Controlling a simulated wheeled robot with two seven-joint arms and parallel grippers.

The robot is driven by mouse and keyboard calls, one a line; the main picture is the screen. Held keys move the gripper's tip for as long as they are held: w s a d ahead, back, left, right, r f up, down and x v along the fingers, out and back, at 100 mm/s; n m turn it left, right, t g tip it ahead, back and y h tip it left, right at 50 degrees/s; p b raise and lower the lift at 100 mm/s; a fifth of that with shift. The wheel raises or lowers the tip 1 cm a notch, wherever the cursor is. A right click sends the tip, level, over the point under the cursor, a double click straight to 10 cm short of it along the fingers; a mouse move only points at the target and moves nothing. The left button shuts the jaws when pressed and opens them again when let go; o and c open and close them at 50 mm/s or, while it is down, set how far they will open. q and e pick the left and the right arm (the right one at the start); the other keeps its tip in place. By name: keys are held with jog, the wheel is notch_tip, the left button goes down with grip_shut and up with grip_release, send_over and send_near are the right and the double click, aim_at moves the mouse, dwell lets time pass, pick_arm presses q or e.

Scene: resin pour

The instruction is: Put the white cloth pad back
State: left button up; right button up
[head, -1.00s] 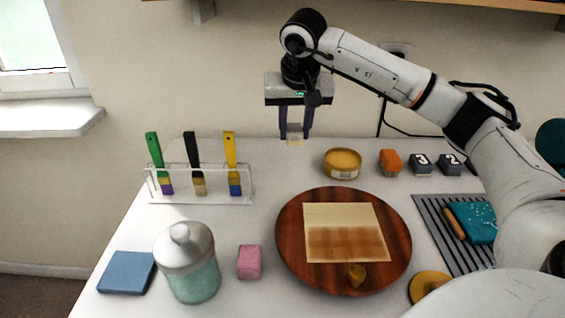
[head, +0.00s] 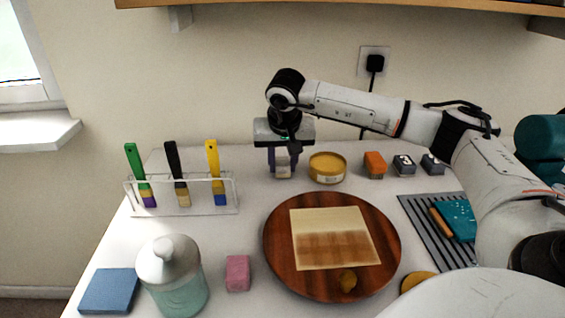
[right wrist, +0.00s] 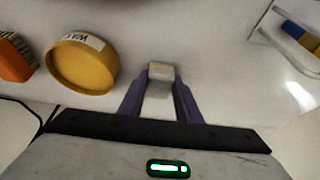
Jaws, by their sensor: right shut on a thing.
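My right gripper (head: 283,172) is shut on the white cloth pad (head: 283,168), a small pale block, at the back of the white table, left of the yellow tin. In the right wrist view the pad (right wrist: 160,72) sits between the two purple fingertips, its pale top face showing. The pad is low over the tabletop or on it; I cannot tell whether it touches. My left gripper is in neither view.
The yellow tin (head: 327,167) stands close right of the gripper, then an orange block (head: 374,165) and numbered grey blocks (head: 404,166). A brush rack (head: 185,207) is at left. A round wooden board (head: 275,258) is in front. Table between rack and board is clear.

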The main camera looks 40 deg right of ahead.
jog(key=shift+f, duration=0.1)
jog(key=o, duration=0.9)
jog(key=v, duration=1.2)
